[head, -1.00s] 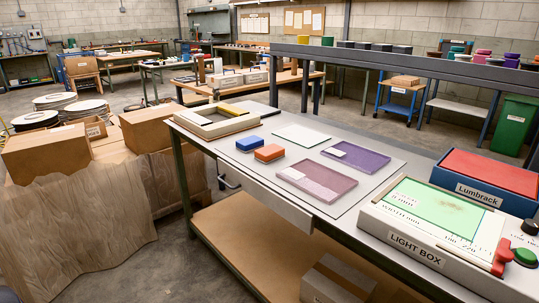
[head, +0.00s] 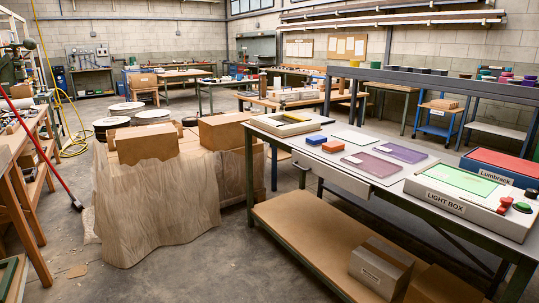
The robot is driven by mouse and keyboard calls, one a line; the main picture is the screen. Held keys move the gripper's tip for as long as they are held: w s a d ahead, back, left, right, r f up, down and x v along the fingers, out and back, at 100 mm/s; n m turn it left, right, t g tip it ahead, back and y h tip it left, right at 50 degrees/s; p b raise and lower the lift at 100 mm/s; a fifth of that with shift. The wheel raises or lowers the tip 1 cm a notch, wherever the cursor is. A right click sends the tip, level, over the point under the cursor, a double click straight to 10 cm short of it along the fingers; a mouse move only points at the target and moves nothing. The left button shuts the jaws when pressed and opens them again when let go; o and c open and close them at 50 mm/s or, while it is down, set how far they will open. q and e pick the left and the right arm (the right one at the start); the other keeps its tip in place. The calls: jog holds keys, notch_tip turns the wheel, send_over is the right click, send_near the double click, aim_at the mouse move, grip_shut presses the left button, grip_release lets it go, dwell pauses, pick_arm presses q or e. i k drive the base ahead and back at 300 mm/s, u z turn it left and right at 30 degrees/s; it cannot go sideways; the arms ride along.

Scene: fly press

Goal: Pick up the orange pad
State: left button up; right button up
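The orange pad (head: 333,147) is a small block lying on the workbench top (head: 343,178), toward its left half. A blue pad (head: 317,139) of similar size lies just behind and left of it. The orange pad stands apart from the purple plates to its right. Neither of my grippers shows in the head view.
A table (head: 20,215) is at far left.

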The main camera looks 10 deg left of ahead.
aim_at(332, 147)
jog(key=u, duration=0.5)
jog(key=i, duration=2.1)
jog(key=z, duration=1)
